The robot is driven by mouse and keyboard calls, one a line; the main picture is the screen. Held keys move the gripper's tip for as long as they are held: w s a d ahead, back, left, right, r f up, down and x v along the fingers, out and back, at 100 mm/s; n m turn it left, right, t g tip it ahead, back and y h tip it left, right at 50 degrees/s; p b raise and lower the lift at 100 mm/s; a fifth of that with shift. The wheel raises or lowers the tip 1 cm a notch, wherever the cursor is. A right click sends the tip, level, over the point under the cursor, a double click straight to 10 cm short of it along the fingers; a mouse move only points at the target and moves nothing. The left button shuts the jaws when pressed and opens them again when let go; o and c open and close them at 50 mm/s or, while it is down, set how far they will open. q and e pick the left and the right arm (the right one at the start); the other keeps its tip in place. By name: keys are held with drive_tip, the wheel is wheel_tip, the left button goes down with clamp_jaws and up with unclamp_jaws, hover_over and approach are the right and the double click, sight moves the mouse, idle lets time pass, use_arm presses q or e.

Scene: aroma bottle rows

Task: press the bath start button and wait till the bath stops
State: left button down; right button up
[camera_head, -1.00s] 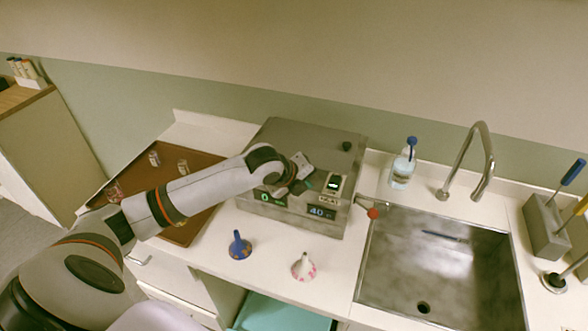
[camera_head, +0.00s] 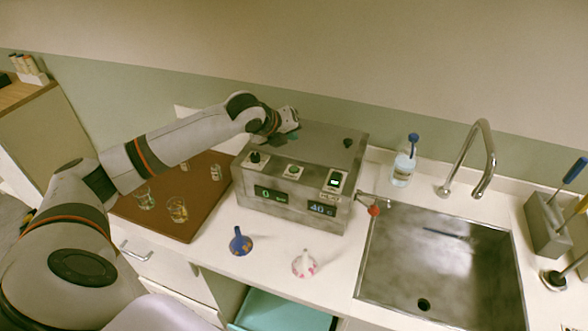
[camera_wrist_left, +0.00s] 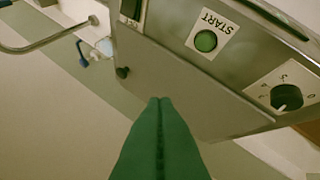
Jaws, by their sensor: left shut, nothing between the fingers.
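The bath (camera_head: 310,144) is a grey metal box on the counter, with a front panel. Its green START button (camera_head: 293,171) sits mid-panel, uncovered; it also shows in the left wrist view as the green START button (camera_wrist_left: 206,41). The panel's green display (camera_head: 269,193) reads 0, and its blue display (camera_head: 322,208) reads about 40. My left gripper (camera_head: 293,134) is over the bath's top, behind the button. In the left wrist view its green fingers (camera_wrist_left: 160,104) are shut, empty and apart from the button. My right gripper is not in view.
A black knob (camera_head: 255,158) and a lit switch (camera_head: 334,182) flank the button. A brown tray (camera_head: 205,220) with several glasses is left. Blue (camera_head: 239,243) and white (camera_head: 304,264) funnels stand in front. A sink (camera_head: 440,260) is right.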

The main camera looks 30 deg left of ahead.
use_arm(q)
drive_tip(key=b, duration=0.8)
hover_over(294, 169)
drive_tip(key=s, duration=0.1)
drive_tip(key=f, duration=0.6)
drive_tip(key=shift+a+f, duration=0.25)
drive_tip(key=shift+f, duration=1)
drive_tip(key=shift+f, duration=0.1)
drive_tip(key=shift+f+p, duration=0.1)
drive_tip(key=shift+p, duration=0.25)
drive_tip(key=shift+f, duration=0.2)
